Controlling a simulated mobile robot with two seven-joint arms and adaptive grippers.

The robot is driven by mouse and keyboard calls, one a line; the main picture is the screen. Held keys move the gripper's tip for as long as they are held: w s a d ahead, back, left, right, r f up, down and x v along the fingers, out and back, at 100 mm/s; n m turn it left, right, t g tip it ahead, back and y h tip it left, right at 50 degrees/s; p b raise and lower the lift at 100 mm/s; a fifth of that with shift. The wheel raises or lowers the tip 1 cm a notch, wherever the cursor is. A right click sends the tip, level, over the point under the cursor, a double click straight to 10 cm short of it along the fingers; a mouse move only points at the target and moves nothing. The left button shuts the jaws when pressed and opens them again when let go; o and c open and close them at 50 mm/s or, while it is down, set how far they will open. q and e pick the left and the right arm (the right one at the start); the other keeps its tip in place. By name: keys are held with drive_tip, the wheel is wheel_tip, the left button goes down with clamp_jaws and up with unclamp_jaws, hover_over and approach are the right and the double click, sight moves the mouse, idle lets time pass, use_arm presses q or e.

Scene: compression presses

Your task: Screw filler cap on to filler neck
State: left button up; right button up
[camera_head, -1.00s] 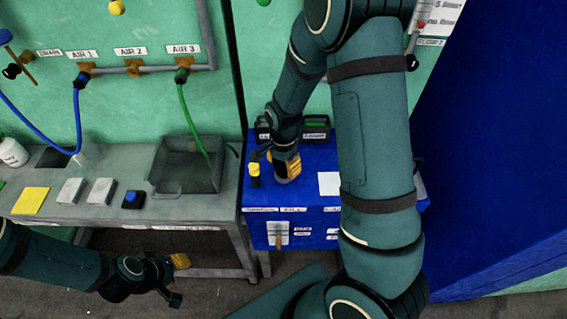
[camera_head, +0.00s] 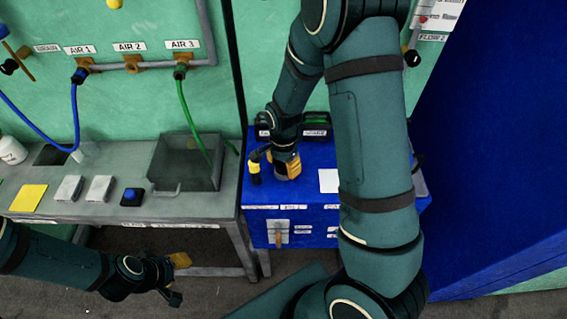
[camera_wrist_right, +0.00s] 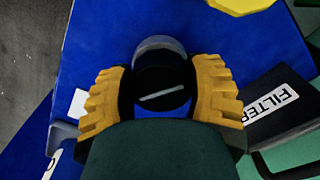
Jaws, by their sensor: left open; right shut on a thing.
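My right gripper (camera_head: 286,167) reaches down to the top of the blue cabinet (camera_head: 300,222). In the right wrist view its two yellow fingers (camera_wrist_right: 164,95) are shut on the sides of a round dark cap (camera_wrist_right: 162,82) with a light bar across it and a grey rim on its far side. The filler neck cannot be made out; the cap and gripper hide what is under them. I cannot tell how the cap sits on it. My left gripper (camera_head: 176,281) is open and empty, low in front of the grey bench.
A yellow-topped black fitting (camera_head: 254,168) stands on the cabinet just left of my right gripper. A dark box labelled FILTER (camera_wrist_right: 275,112) lies close by in the right wrist view. The grey bench (camera_head: 120,212) with an open tray (camera_head: 165,187) is to the left.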

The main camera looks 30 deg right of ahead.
drive_tip(key=shift+f, duration=0.15)
drive_tip(key=o, duration=1.3)
drive_tip(key=shift+o, duration=0.2)
wheel_tip(320, 180, up, 12)
